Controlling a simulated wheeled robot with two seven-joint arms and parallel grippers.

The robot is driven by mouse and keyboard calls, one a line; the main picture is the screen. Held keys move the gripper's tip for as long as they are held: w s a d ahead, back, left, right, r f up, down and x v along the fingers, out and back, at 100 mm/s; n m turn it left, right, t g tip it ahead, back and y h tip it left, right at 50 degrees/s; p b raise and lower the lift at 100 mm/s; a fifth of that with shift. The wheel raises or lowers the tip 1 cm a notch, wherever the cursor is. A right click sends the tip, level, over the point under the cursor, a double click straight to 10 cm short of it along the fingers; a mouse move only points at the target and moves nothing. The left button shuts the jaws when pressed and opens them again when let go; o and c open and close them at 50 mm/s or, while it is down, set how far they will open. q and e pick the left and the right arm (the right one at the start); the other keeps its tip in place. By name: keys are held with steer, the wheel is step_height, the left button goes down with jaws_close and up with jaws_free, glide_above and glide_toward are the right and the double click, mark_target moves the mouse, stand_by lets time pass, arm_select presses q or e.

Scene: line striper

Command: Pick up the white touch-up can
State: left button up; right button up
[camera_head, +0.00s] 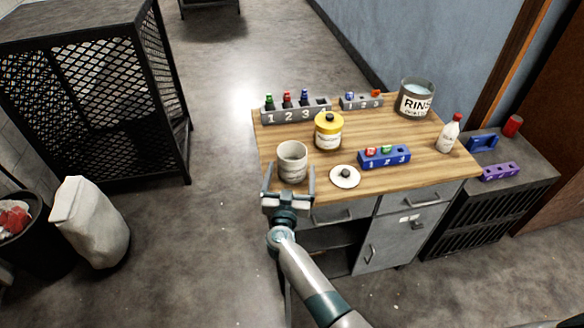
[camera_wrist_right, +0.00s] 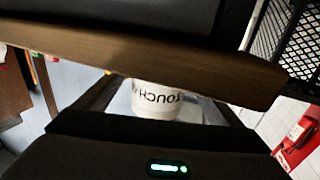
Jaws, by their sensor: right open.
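The white touch-up can (camera_head: 292,158) stands upright on the near left corner of the wooden tabletop. My right gripper (camera_head: 290,174) is open at the table's near edge, its two fingers pointing toward the can, one on each side of it in the head view. I cannot tell how far the fingers reach around it. My left gripper is not in view.
On the workbench (camera_head: 400,184) a white lid with a dark knob (camera_head: 345,177) lies right of the can. A yellow-topped jar (camera_head: 328,131) stands behind it. A blue numbered rack (camera_head: 384,157), grey rack (camera_head: 295,111), rinse bucket (camera_head: 416,98) and white bottle (camera_head: 449,134) stand farther off.

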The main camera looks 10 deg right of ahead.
mark_target(293, 154)
steer(key=shift+b+x, duration=0.6)
steer(key=shift+x, duration=0.9)
steer(key=c, duration=1.5)
